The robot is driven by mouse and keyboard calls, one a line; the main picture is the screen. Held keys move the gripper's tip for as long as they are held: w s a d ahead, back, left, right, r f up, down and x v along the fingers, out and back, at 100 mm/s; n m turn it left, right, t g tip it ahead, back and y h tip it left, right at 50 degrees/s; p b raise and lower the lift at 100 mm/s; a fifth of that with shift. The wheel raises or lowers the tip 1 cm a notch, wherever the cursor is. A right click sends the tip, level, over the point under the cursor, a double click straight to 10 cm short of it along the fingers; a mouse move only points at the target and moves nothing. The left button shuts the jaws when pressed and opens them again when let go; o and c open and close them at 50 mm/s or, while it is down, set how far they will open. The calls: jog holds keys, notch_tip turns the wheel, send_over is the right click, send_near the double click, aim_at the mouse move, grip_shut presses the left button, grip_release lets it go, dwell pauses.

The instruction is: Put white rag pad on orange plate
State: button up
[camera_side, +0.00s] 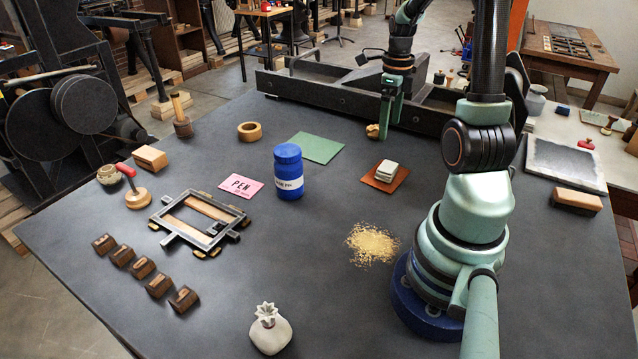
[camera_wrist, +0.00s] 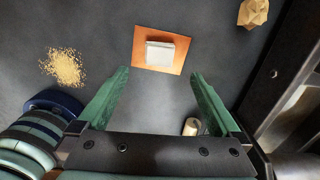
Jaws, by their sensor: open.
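The white rag pad (camera_side: 386,170) is a small folded stack resting on the orange plate (camera_side: 401,180), a flat square on the dark table. In the wrist view the pad (camera_wrist: 161,51) lies near the middle of the orange plate (camera_wrist: 142,61), with orange showing around it. My gripper (camera_side: 389,120) is open and empty. It hangs above the table behind the plate in the side view. In the wrist view its green fingers (camera_wrist: 160,80) are spread wide, with the plate beyond their tips and nothing between them.
A tan crumpled lump (camera_side: 373,131) lies near my gripper. Yellow grains (camera_side: 372,244) are spilled in front of the plate. A blue jar (camera_side: 288,173) stands to the left, beside a green sheet (camera_side: 317,147). A dark rail (camera_side: 330,100) runs along the back. Table around the plate is clear.

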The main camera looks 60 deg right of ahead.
jog(key=w+a+r+n+t+h, duration=0.1)
jog(key=w+a+r+n, duration=0.25)
jog(key=a+n, duration=0.35)
jog(key=w+a+r+n+t, duration=0.1)
jog(key=w+a+r+n, duration=0.25)
jog(key=a+n, duration=0.4)
jog(key=a+r+n+t, duration=0.1)
jog(key=a+r+n, duration=0.1)
jog(key=a+n, duration=0.5)
jog(key=s+a+r+n+t+y, duration=0.1)
jog(key=a+n, duration=0.6)
jog(key=n, duration=0.7)
jog(key=shift+a+r+t, duration=0.3)
jog(key=shift+r+t, duration=0.5)
jog(key=shift+r, duration=0.15)
